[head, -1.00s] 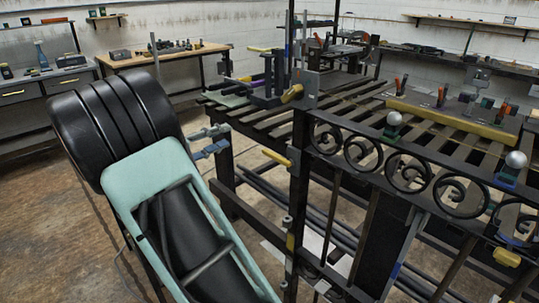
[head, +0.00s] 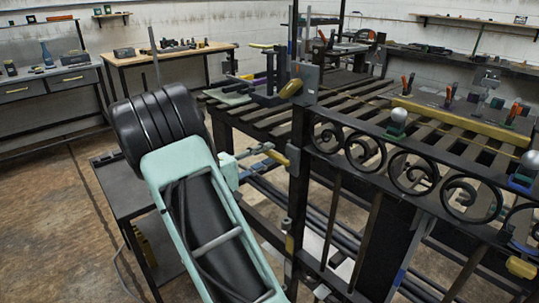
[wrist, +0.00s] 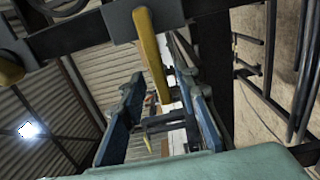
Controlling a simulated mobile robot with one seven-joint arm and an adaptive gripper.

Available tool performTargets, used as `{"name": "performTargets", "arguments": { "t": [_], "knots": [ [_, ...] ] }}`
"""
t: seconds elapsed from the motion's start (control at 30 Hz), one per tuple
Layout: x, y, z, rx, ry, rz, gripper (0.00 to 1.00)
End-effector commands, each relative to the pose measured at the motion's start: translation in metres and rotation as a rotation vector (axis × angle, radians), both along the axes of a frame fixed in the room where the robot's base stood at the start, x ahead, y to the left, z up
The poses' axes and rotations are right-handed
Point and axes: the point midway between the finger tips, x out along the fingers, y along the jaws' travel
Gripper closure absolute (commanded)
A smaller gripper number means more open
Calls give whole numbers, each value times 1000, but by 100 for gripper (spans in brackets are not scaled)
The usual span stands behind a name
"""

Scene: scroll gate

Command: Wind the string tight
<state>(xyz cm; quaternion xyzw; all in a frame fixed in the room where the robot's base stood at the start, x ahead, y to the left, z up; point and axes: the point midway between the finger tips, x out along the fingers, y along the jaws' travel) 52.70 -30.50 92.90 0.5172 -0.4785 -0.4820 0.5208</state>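A yellow lever (head: 278,157) sticks out from the dark gate post, below the scrollwork. In the wrist view the yellow lever (wrist: 152,60) hangs from a grey block (wrist: 145,18), in line with the gap between my fingers. My gripper (head: 252,157) is just left of the lever in the head view. In the wrist view my gripper (wrist: 158,88) is open, with one blue-grey finger on each side; I cannot tell if either touches the lever. A thin tan line (head: 365,98), possibly the string, runs over the slatted bench behind the gate.
The black scroll gate (head: 410,175) stands in front of the slatted bench (head: 262,118). A grey bracket with a yellow knob (head: 291,88) sits higher on the post. A dark cart (head: 118,190) stands beside my arm. Floor at left is clear.

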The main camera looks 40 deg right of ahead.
Motion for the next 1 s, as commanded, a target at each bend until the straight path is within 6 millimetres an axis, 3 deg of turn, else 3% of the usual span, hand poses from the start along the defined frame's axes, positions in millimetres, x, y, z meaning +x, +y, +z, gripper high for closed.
{"name": "performTargets", "arguments": {
  "t": [0.2, 0.47, 0.77, 1.0],
  "knots": [
    [2, -18, 0, 0, 0, 0, 71],
    [2, -20, 0, 0, 0, 1, 71],
    [2, -19, 0, 0, 0, 1, 100],
    [2, -19, 0, 0, 0, 1, 100]
  ]
}}
